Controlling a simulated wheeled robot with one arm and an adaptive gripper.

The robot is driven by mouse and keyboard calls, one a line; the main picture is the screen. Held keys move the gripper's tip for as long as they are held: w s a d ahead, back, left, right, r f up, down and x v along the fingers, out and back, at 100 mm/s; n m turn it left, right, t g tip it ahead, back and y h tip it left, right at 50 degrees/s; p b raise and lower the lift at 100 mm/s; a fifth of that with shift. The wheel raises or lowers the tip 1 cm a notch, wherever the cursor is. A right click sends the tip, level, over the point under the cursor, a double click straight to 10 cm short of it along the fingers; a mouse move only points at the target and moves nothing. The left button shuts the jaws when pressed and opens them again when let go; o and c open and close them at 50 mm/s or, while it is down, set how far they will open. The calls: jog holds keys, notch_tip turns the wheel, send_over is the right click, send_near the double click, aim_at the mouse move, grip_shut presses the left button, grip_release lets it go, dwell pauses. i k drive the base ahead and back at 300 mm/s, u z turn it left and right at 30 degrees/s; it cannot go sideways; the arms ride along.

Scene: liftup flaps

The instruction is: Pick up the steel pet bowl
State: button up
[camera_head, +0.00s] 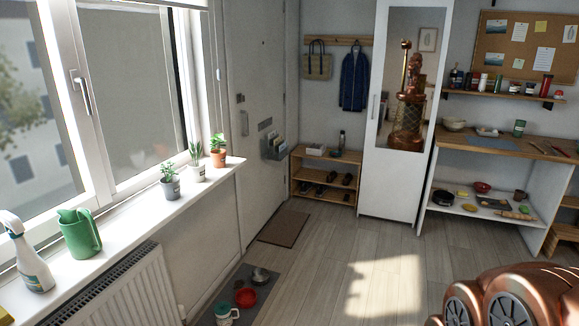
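The steel pet bowl (260,276) is a small grey metal bowl on the floor, at the far end of a dark grey mat (268,293) below the window wall. A red bowl (246,298) sits just nearer on the same mat, and a white and teal container (227,315) stands nearer still, partly cut by the bottom edge. A small dark item lies left of the steel bowl, too small to tell. My gripper does not show directly in this view.
A radiator (120,293) and a sill with a green jug (79,233), spray bottle and potted plants run along the left. A brown doormat (283,228) lies beyond. The wooden floor (335,262) right of the mat is clear. A mirror cabinet (406,112) stands at the back.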

aim_at(259, 276)
jog(key=i, duration=3.95)
jog(key=u, duration=2.5)
